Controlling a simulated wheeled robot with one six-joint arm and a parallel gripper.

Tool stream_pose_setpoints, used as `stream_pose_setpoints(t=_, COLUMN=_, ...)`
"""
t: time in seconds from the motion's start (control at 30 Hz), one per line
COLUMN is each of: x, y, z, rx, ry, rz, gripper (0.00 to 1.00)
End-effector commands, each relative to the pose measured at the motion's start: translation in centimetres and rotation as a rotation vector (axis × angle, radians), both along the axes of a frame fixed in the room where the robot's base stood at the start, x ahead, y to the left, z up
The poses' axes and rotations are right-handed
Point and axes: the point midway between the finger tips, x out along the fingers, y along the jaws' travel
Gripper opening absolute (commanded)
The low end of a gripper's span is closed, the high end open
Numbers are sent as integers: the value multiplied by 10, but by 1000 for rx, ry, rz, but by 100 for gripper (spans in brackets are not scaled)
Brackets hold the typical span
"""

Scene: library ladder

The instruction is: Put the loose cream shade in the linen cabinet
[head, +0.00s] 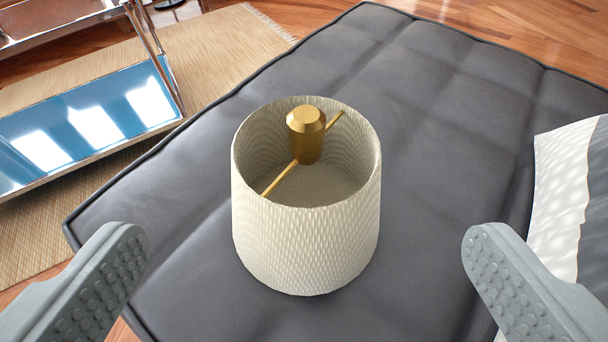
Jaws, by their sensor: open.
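The loose cream shade (306,244) stands upright on a dark grey quilted cushion seat (430,110). It is a woven-textured drum with an open top. A gold fitting (306,130) with a thin gold bar shows inside it. My gripper (308,250) is open, with one grey studded finger (105,280) at the lower left and the other (505,285) at the lower right. The fingers are wide apart, with the shade between and beyond them in the picture. Neither finger appears to touch it. The linen cabinet is not in view.
A chrome-framed piece with a glossy blue shelf (95,115) stands at the upper left on a woven tan rug (225,50). A white and grey cloth or pillow (560,185) lies at the right edge of the seat. The seat behind the shade is clear. Wooden floor (510,30) shows beyond.

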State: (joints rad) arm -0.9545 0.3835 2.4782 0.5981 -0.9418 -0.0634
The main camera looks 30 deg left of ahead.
Motion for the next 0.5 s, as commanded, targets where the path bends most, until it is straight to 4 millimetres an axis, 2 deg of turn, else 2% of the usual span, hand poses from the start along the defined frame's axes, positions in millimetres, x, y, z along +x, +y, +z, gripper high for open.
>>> stream_pose_setpoints(t=0.3, x=45, y=20, z=-20, rx=0, ry=0, rz=-2, gripper=100)
stream_pose_setpoints(t=0.5, x=57, y=26, z=-26, rx=0, ry=0, rz=0, gripper=100)
